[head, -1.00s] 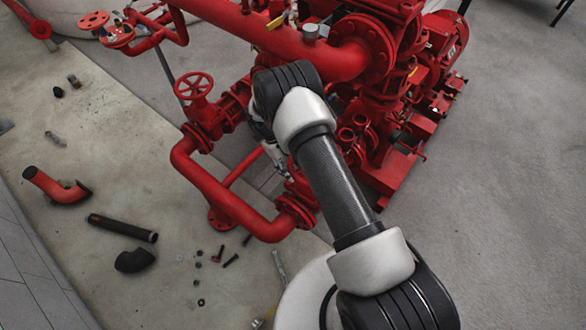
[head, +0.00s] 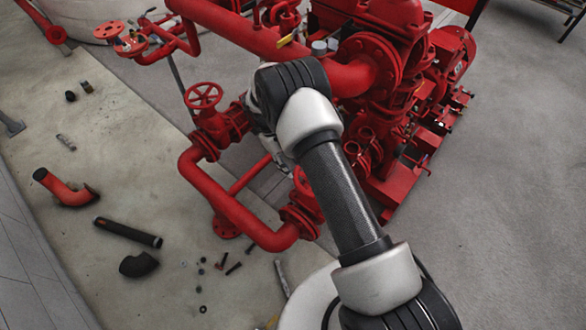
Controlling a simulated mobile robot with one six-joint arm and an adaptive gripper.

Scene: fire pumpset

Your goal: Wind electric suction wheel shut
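A red spoked handwheel (head: 203,96) stands upright on a red valve (head: 222,125) in the left-centre of the head view. Only a small grey-white part of my arm's far end shows below the elbow, against the red pipes. My gripper's fingers are hidden, so its opening and any contact cannot be told.
Red pump pipework (head: 385,70) fills the upper middle, with a red motor (head: 452,50) to its right. A red looped pipe (head: 215,190) runs below the valve. Loose pipe pieces (head: 128,232) and bolts lie on the left floor. The right floor is clear.

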